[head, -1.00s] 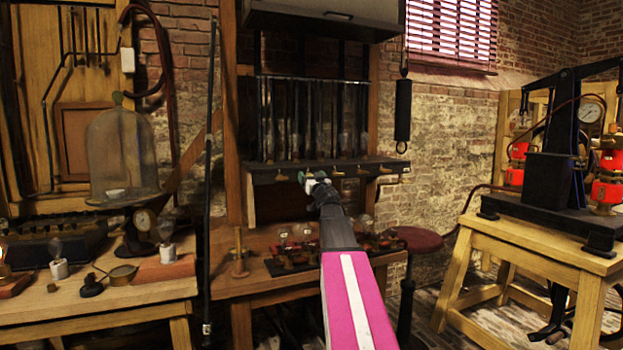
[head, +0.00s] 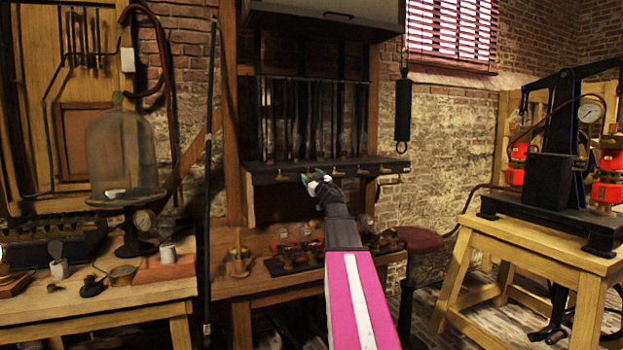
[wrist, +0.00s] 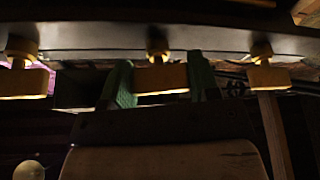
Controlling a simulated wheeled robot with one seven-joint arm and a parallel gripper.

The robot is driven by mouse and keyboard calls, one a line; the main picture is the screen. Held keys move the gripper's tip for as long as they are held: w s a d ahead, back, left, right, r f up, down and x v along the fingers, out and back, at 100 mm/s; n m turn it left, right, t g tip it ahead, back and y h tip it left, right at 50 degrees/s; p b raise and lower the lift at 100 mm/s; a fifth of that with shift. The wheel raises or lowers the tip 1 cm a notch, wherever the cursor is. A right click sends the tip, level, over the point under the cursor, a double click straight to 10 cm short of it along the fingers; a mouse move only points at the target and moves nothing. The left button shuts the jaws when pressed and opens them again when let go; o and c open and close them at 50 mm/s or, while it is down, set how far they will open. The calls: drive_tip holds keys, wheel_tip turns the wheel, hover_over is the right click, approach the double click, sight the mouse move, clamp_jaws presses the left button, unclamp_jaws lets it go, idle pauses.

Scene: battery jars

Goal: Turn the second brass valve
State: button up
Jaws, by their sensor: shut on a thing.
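A row of brass valves hangs under the front of a dark ledge (head: 262,174). In the head view my gripper (head: 311,181) is at the second place from the left and hides the valve there. A first brass valve (head: 281,178) shows to its left and more (head: 362,170) to its right. In the wrist view my gripper (wrist: 162,85) has its green fingers on either side of the middle brass valve's flat handle (wrist: 160,78), shut on it. That handle lies nearly level. Neighbouring valves show at left (wrist: 22,80) and right (wrist: 266,75), clear of the fingers.
Dark upright tubes (head: 300,120) stand above the ledge. Below is a wooden bench (head: 235,285) with small jars and parts. A glass bell jar (head: 122,150) stands at left, a red stool (head: 420,240) and a press on a wooden table (head: 560,255) at right.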

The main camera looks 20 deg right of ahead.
drive_tip(key=n+y, duration=0.1)
drive_tip(key=n, duration=0.1)
drive_tip(key=n+g+y, duration=0.1)
drive_tip(key=n, duration=0.2)
drive_tip(key=shift+y, duration=0.3)
drive_tip(key=n+g, duration=0.1)
drive_tip(key=n, duration=0.1)
drive_tip(key=n+y, duration=0.1)
drive_tip(key=n, duration=0.1)
drive_tip(key=shift+n+g, duration=0.4)
drive_tip(key=n+g, duration=0.1)
drive_tip(key=n, duration=0.3)
drive_tip(key=shift+n+g+y, duration=0.3)
drive_tip(key=shift+g+y, duration=0.1)
drive_tip(key=shift+n+g, duration=0.5)
drive_tip(key=shift+n, duration=0.7)
drive_tip(key=shift+n+h, duration=0.3)
drive_tip(key=o, duration=0.9)
drive_tip(key=shift+s, duration=0.1)
